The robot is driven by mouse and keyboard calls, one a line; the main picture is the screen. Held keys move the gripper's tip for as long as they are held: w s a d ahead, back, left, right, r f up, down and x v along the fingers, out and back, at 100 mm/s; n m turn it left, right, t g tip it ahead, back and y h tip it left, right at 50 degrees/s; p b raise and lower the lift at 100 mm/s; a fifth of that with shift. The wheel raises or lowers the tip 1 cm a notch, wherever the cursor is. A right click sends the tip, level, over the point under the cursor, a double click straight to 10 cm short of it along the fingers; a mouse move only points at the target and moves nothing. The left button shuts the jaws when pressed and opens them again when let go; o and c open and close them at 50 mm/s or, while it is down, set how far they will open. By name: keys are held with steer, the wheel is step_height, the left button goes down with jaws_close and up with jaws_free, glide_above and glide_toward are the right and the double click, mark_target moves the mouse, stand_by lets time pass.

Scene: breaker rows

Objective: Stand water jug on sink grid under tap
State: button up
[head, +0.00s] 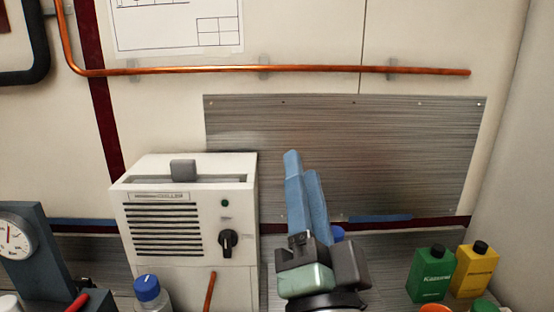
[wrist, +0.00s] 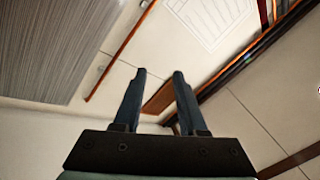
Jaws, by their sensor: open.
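My gripper (head: 302,166) is raised at the lower middle of the head view, its two blue fingers pointing up in front of the grey wall panel. In the wrist view my gripper (wrist: 159,74) shows its fingers apart with nothing between them. I cannot make out a water jug, a sink grid or a tap in either view. The lower part of the counter is cut off by the head view's bottom edge.
A white machine (head: 183,235) with a black knob stands left of my gripper. A blue-capped bottle (head: 147,290) is before it, a dial gauge (head: 15,237) far left. Green (head: 431,274) and yellow (head: 474,270) bottles stand right. A copper pipe (head: 320,69) crosses the wall.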

steer(key=s+a+r+n+t, duration=0.1)
steer(key=s+r+n, duration=0.3)
steer(key=r, duration=0.4)
steer(key=s+a+r+n+t+h, duration=0.1)
steer(key=s+a+r+n+t, duration=0.1)
steer(key=s+r+n, duration=0.3)
step_height(320, 180, up, 4)
steer(key=shift+r+n+t+h, duration=0.1)
steer(key=shift+n+t+h, duration=0.2)
steer(key=shift+n+t, duration=0.2)
steer(key=shift+w+r, duration=0.1)
steer(key=shift+r, duration=0.05)
step_height(320, 180, up, 3)
steer(key=p, duration=0.3)
steer(key=shift+a, duration=0.1)
